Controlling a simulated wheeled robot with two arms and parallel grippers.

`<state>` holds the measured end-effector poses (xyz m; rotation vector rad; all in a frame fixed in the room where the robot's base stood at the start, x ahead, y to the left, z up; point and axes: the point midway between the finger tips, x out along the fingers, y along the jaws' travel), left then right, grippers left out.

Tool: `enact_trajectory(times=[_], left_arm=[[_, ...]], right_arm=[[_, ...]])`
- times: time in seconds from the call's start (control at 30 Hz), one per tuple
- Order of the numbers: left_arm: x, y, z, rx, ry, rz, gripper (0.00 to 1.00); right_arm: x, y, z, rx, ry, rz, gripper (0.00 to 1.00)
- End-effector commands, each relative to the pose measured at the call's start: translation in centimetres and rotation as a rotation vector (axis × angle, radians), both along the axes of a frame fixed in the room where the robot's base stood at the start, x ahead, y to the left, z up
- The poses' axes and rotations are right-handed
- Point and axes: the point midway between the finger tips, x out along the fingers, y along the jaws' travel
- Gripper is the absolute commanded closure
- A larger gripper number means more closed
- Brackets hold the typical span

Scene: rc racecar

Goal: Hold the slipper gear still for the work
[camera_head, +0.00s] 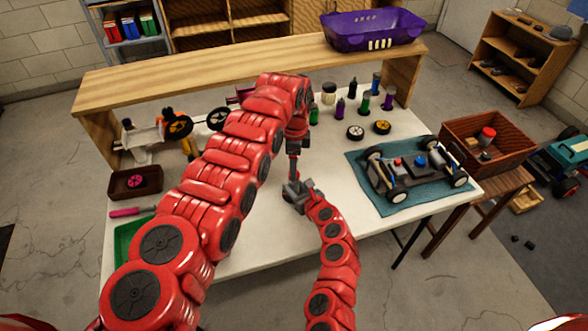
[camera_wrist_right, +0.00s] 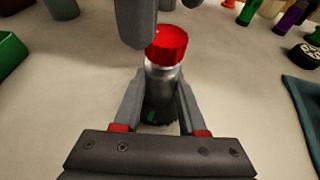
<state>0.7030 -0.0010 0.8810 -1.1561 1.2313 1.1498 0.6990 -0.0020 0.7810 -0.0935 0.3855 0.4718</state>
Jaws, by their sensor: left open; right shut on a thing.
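In the right wrist view a silver cylinder with a ridged red top (camera_wrist_right: 165,45) stands between the fingers of my right gripper (camera_wrist_right: 161,85). A dark, rough-edged piece with a green spot (camera_wrist_right: 155,118) shows at its base. I cannot tell which part is the slipper gear. My right gripper is shut on the cylinder; in the head view it (camera_head: 297,192) is low over the front middle of the table. My left gripper (camera_head: 293,178) points down close above it. It is open, its fingers small and partly merged with my right gripper. Dark grey parts show over the red top.
An RC car chassis (camera_head: 415,172) lies on a teal mat (camera_head: 362,160) at the right of the white table (camera_head: 265,235). Several bottles and small wheels (camera_head: 355,132) stand behind. A small brown tray (camera_head: 122,190), a pink-handled tool (camera_head: 130,212) and a green tray (camera_head: 125,245) are at left.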

Motion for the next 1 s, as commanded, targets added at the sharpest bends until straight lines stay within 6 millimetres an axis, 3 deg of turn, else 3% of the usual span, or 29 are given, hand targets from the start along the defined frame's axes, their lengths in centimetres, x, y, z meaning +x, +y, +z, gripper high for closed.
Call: enact_trajectory(times=[0.3,0.4,0.53,0.83,0.87,1.0], left_arm=[[-0.1,0.0,7.1,0.001,-0.001,-0.001,0.29],[-0.1,-0.1,8.6,0.001,0.001,0.000,0.29],[-0.1,-0.1,9.5,0.000,0.002,-0.001,0.29],[-0.2,0.0,9.5,0.000,0.004,-0.001,0.29],[-0.2,0.0,9.5,0.000,0.004,-0.001,0.29],[-0.2,0.0,9.5,0.001,0.004,-0.001,0.29]], right_arm=[[0.0,0.0,0.0,0.000,0.000,0.000,1.00],[0.0,0.0,0.0,0.000,0.000,0.000,1.00],[0.0,0.0,0.0,0.000,0.000,0.000,1.00],[0.0,0.0,0.0,0.000,0.000,0.000,1.00],[0.0,0.0,0.0,0.000,0.000,0.001,0.56],[0.0,0.0,0.0,0.000,0.000,0.000,0.31]])
